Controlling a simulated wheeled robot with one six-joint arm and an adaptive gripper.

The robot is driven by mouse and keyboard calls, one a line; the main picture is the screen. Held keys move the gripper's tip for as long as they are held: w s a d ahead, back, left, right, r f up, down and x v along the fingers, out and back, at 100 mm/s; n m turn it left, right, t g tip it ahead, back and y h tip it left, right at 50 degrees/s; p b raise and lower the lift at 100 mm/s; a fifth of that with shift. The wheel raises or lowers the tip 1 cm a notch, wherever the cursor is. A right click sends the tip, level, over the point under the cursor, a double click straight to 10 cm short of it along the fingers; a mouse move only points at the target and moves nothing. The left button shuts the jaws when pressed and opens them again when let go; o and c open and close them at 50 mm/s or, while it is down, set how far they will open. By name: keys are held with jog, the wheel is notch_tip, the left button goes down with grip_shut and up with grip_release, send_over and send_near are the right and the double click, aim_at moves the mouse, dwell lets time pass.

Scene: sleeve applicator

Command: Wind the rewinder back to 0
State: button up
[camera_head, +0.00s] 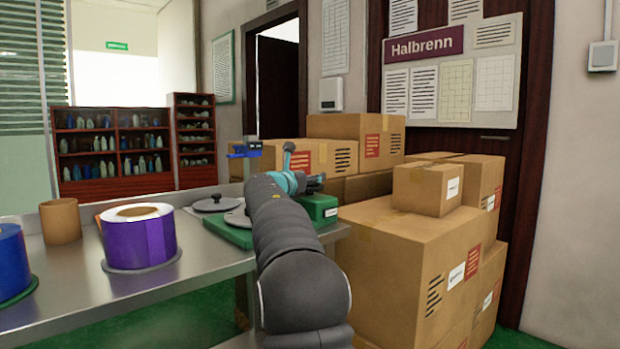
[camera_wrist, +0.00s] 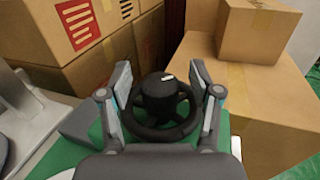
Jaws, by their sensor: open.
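A black round handwheel (camera_wrist: 158,132) with a raised hub and a white mark on the hub's top shows in the wrist view. It looks like the rewinder's wheel. My gripper (camera_wrist: 159,75) is open, with one finger on each side of the hub, above the wheel. I cannot tell whether the fingers touch it. In the head view my gripper (camera_head: 314,182) is small, beyond my arm, over the green base (camera_head: 319,207) at the bench's far right end. My arm hides part of that base, and no scale or 0 mark is readable.
The metal bench (camera_head: 205,268) carries a purple roll (camera_head: 139,241), a blue roll (camera_head: 12,262) and a brown tube (camera_head: 60,222). Stacked cardboard boxes (camera_head: 398,268) stand close on the right. In the wrist view, boxes (camera_wrist: 256,32) are beyond the wheel.

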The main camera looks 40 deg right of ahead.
jog(key=c, duration=1.2)
jog(key=shift+o, duration=0.2)
jog(key=shift+n+t, duration=0.3)
jog(key=shift+t, duration=0.1)
